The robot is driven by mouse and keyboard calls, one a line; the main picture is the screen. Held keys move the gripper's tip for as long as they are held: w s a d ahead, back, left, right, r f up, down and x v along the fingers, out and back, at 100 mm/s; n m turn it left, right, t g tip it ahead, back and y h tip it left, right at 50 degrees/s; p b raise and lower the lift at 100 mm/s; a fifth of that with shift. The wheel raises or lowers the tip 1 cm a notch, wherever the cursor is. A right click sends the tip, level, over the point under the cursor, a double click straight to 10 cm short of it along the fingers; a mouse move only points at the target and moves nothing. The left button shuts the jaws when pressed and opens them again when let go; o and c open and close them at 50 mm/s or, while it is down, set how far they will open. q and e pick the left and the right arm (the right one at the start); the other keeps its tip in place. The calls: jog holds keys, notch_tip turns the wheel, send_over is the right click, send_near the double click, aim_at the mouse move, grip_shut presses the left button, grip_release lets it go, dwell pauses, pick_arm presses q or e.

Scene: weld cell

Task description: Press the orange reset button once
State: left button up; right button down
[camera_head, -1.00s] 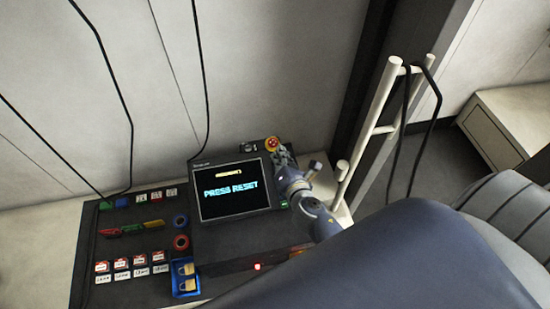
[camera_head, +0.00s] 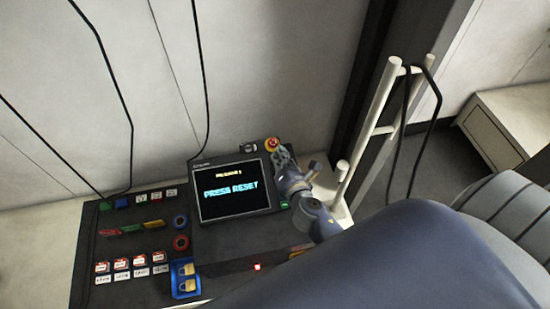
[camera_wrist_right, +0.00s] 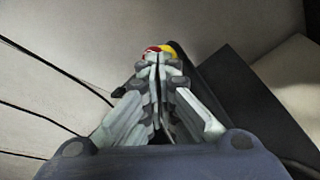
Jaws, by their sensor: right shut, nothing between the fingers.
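The dark console (camera_head: 225,242) has a screen (camera_head: 232,190) reading "PRESS RESET". A round red button on a yellow base (camera_head: 272,144) is at its top right corner; it also shows in the right wrist view (camera_wrist_right: 170,47), just beyond the fingertips. I cannot make out a button that is plainly orange. My right gripper (camera_head: 281,154) is shut and empty, its tips close beside the red and yellow button; I cannot tell whether they touch. The wrist view shows the closed fingers (camera_wrist_right: 155,62). The gripper and wrist hide part of the console's right side. My left gripper is out of view.
A green button (camera_head: 284,205) sits right of the screen, and a small red light (camera_head: 257,267) on the console's front. Colored switches (camera_head: 131,228) and a blue tray with padlocks (camera_head: 186,292) are at left. A white rail (camera_head: 376,115) stands close right of my wrist.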

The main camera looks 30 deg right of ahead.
jog(key=shift+f, duration=0.1)
jog(key=shift+w+f, duration=0.2)
jog(key=shift+f, duration=0.05)
jog(key=shift+f+b, duration=0.15)
jog(key=shift+b, duration=0.2)
jog(key=shift+w+d+f+b, duration=0.1)
jog(key=shift+w+f+b, duration=0.1)
jog(key=shift+f+b, duration=0.15)
dwell(0.5)
jog(key=shift+r, duration=0.1)
jog(key=shift+s+r+p, duration=0.4)
jog(key=shift+r+p, duration=0.4)
jog(key=shift+p, duration=0.05)
